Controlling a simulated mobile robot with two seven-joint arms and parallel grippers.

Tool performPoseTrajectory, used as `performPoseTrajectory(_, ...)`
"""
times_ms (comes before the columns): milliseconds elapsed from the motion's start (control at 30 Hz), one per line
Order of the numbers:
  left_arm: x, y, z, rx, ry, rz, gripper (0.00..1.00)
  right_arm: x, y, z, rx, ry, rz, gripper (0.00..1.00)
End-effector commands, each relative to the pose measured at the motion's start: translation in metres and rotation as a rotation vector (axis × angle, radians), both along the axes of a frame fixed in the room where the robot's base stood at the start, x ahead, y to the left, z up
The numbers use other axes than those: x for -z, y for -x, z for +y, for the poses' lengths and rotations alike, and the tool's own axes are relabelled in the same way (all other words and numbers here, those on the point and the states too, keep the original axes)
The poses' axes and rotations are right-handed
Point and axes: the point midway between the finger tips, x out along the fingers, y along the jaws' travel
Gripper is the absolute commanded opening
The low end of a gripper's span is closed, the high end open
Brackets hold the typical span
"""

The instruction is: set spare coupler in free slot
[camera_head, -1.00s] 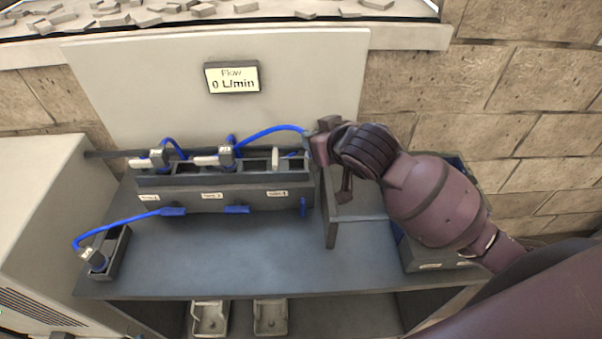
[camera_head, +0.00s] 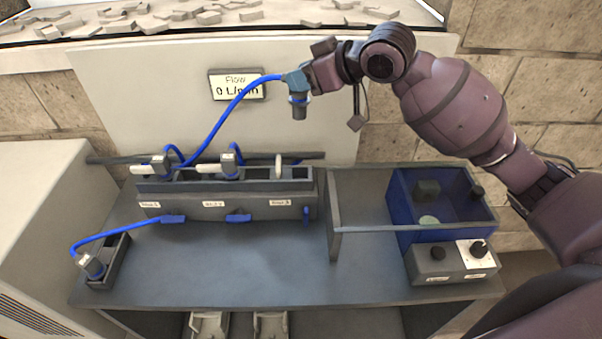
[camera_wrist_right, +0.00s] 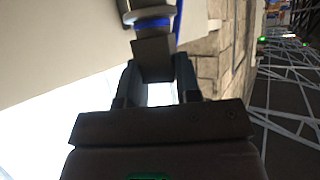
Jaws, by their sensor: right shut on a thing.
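My right gripper (camera_head: 312,78) is shut on a grey-blue coupler (camera_head: 298,88) with a dark lower end and a blue hose. It holds it upright, high above the rack (camera_head: 230,207), in front of the back panel. The wrist view shows the fingers (camera_wrist_right: 155,85) closed on a dark block, with a ringed part beyond. Two couplers (camera_head: 160,166) (camera_head: 230,161) with pale levers sit in the rack's left and middle slots. Openings at the rack's right end (camera_head: 293,173) look empty, beside an upright pale lever (camera_head: 278,166). Another hosed coupler (camera_head: 92,265) leans in a small holder at left. My left gripper is out of view.
A flow display (camera_head: 236,86) reads 0 L/min, partly covered by the hose. A divider frame (camera_head: 334,215) stands right of the rack. Beyond it are a blue bin (camera_head: 445,236) and a knob box (camera_head: 425,265). The tabletop's middle front is clear.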

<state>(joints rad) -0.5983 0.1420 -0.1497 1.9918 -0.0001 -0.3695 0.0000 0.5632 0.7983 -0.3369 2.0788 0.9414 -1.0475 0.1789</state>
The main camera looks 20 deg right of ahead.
Motion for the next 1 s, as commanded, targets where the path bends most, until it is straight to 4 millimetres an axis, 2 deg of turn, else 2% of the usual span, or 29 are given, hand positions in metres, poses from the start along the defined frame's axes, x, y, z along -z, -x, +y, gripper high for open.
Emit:
performPoseTrajectory(600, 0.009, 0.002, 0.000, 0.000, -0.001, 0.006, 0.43, 0.130, 0.001, 0.000, 0.002, -0.002, 0.005, 0.04)
performPoseTrajectory(733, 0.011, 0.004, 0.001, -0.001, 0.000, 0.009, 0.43, 0.145, 0.000, 0.000, 0.002, -0.001, 0.004, 0.04)
performPoseTrajectory(1000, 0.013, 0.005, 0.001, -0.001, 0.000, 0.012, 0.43, 0.161, 0.001, 0.000, 0.001, -0.002, 0.003, 0.04)
